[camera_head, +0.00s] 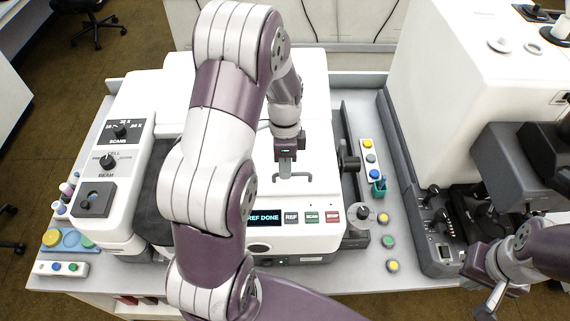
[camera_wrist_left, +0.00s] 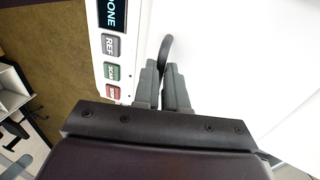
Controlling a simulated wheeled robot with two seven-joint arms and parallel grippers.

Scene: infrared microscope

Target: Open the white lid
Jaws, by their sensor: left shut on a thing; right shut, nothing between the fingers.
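The white lid (camera_head: 318,110) is the white top of the instrument in the middle of the bench, and it looks closed. A thin grey handle (camera_head: 293,178) stands on its front part. My left gripper (camera_head: 287,168) is shut on this handle from above. In the left wrist view, my left gripper (camera_wrist_left: 172,70) has its fingers together on the dark curved end of the handle (camera_wrist_left: 166,45). My left arm hides much of the instrument's middle. My right gripper (camera_head: 494,300) is shut and empty at the lower right, away from the lid.
The front panel has a display (camera_head: 264,218) reading REF DONE and several buttons (camera_head: 312,217). A dark knob (camera_head: 350,162) sits at the lid's right side. A white unit with dials (camera_head: 112,160) stands left, and a large microscope (camera_head: 440,90) stands right.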

